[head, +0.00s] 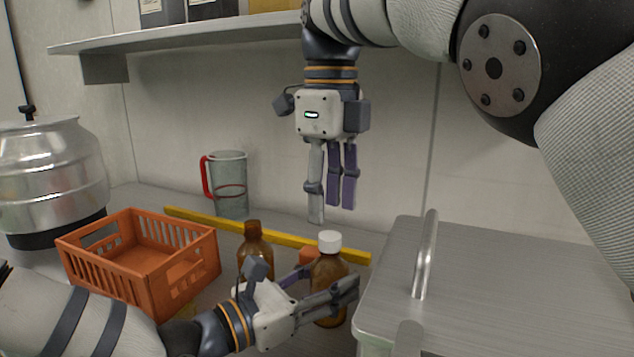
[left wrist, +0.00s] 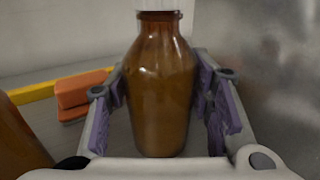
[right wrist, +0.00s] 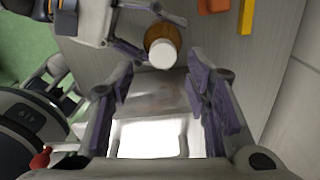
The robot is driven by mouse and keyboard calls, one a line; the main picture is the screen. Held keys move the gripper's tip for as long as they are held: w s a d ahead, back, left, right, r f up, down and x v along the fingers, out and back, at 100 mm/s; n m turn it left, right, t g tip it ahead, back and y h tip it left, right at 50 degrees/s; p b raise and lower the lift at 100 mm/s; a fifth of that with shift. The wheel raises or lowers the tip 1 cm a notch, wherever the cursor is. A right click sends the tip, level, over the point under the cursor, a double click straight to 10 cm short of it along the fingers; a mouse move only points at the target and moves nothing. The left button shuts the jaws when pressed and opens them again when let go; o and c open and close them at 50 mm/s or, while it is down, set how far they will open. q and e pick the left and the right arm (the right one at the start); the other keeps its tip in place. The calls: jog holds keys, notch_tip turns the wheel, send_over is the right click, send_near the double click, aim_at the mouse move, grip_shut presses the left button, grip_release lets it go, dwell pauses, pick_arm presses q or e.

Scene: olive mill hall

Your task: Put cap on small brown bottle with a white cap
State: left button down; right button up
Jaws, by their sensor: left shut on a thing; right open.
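The small brown bottle (head: 329,271) stands upright on the counter with a white cap (head: 329,241) on its top. My left gripper (head: 335,300) is shut around the bottle's body. In the left wrist view the brown bottle (left wrist: 162,85) sits between the purple finger pads, with only the cap's lower edge showing at the top. My right gripper (head: 330,205) hangs above the bottle, open and empty, fingers pointing down. In the right wrist view the white cap (right wrist: 163,54) lies beyond the fingertips, apart from them. Whether the cap is fully seated cannot be told.
A second brown bottle (head: 254,246) without a white cap stands left of the held one. An orange crate (head: 190,287), a yellow bar (head: 225,224), an orange block (left wrist: 82,90) and a clear jug (head: 231,180) are nearby. A metal box with a handle (head: 427,255) stands right.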

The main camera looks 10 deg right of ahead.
jog(key=n, duration=0.8)
jog(key=shift+a+r, duration=0.1)
jog(key=shift+r, duration=0.05)
jog(key=n, duration=0.4)
jog(key=shift+r, duration=0.1)
jog(key=n, duration=0.4)
jog(key=shift+r, duration=0.1)
jog(key=n, duration=0.3)
jog(key=shift+r+n, duration=0.1)
jog(key=shift+n, duration=0.2)
jog(key=n, duration=0.4)
jog(key=shift+r, duration=0.15)
jog(key=n, duration=0.3)
jog(key=shift+r+n, duration=0.15)
jog(key=shift+n, duration=0.25)
jog(key=n, duration=0.3)
jog(key=shift+r+n, duration=0.2)
jog(key=shift+n, duration=0.2)
jog(key=n, duration=0.6)
jog(key=shift+r, duration=0.3)
jog(key=n, duration=0.5)
jog(key=shift+d+r, duration=0.2)
